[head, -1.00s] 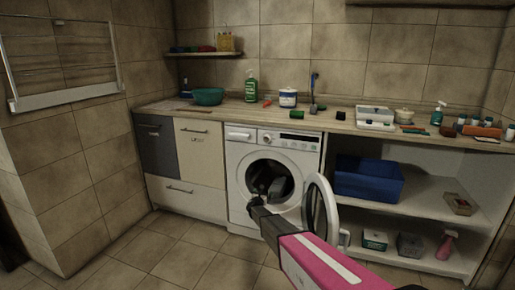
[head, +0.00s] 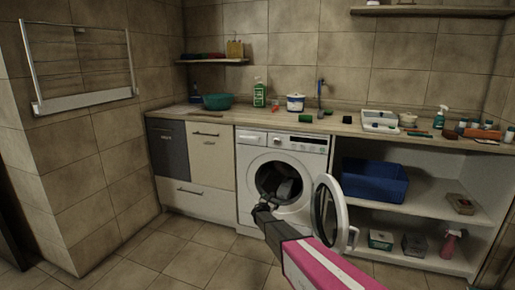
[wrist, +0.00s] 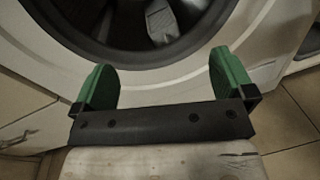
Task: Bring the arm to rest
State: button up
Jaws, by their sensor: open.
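My gripper (head: 262,208) is in front of the washing machine (head: 283,180), just below and before its open drum mouth. In the wrist view my gripper (wrist: 165,80) shows two green fingers held wide apart with nothing between them. The machine's round door (head: 330,213) stands swung open to the right, beside my arm. Dark and grey cloth (head: 286,188) lies inside the drum, and some of it also shows at the top of the wrist view (wrist: 163,22). My gripper is apart from the cloth.
A blue bin (head: 374,182) sits on the open shelf at right, above small boxes (head: 380,240) and a pink spray bottle (head: 449,244). The counter (head: 350,125) holds a teal bowl (head: 217,102), bottles and tools. A drying rack (head: 80,65) hangs at left. Floor at left is clear.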

jog(key=s+d+r+m+g+h, duration=0.1)
jog(key=s+d+r+m+g, duration=0.15)
jog(key=s+d+m, duration=0.45)
jog(key=s+d+r+m+g, duration=0.1)
jog(key=s+d+m+g, duration=0.25)
jog(key=s, duration=0.65)
jog(key=s+d+r+m+g+h, duration=0.1)
jog(key=s+d+r+m+g, duration=0.1)
jog(key=s+d+m+g, duration=0.5)
jog(key=s+a+r+m+g+y, duration=0.1)
jog(key=s+a+m+y, duration=0.1)
jog(key=s, duration=0.8)
jog(key=s+a+r+m+y, duration=0.2)
jog(key=s+m+y, duration=0.2)
jog(key=s, duration=0.6)
jog(key=s+a+r+m+g+y, duration=0.1)
jog(key=s+a+m+y, duration=0.2)
jog(key=s, duration=0.6)
jog(key=shift+s+r+m+g+y, duration=0.3)
jog(key=shift+s+r+m+y, duration=0.1)
jog(key=shift+m, duration=0.45)
